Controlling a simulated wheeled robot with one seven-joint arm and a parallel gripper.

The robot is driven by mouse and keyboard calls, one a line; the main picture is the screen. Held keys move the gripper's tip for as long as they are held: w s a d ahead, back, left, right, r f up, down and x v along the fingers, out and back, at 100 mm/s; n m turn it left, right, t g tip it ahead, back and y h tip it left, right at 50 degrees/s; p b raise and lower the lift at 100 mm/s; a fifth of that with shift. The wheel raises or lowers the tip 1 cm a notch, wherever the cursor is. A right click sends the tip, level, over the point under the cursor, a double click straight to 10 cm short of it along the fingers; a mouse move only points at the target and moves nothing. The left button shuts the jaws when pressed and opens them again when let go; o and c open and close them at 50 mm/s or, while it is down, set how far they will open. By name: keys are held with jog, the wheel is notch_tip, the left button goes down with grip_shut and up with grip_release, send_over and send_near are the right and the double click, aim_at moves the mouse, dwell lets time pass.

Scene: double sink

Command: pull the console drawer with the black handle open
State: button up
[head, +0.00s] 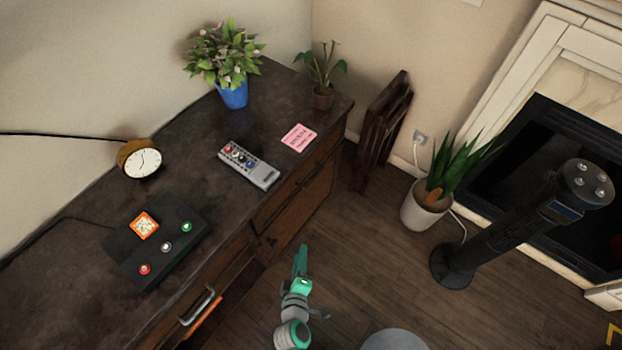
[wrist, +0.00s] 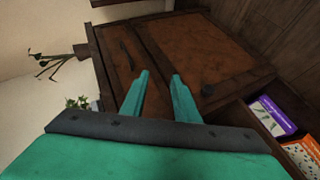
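The dark wooden console (head: 100,235) runs along the wall in the head view. Its right-hand drawer front (head: 283,204) sits under the top and looks shut. In the wrist view, the slim black handle (wrist: 127,55) shows on this drawer, ahead and left of my fingertips. My gripper (head: 300,252) hangs over the floor in front of the console, apart from it. In the wrist view, my gripper (wrist: 160,75) has its two teal fingers spread with nothing between them, so it is open and empty.
A cabinet door with a dark knob (wrist: 208,90) lies below the drawer. A silver handle (head: 197,305) is on the left drawer. A remote (head: 248,164) and blue-potted plant (head: 233,94) are on top.

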jog(key=w+n+h, duration=0.2)
jog(key=w+n, duration=0.2)
jog(key=w, duration=0.7)
jog(key=n+t+h, duration=0.2)
jog(key=n, duration=0.2)
send_near(313, 178)
jog(key=x, duration=0.8)
jog(key=shift+w+f, duration=0.35)
jog(key=shift+w, duration=0.35)
jog(key=shift+w+d+f, duration=0.1)
jog(key=shift+w+d, duration=0.15)
jog(key=shift+c, duration=0.7)
grip_shut()
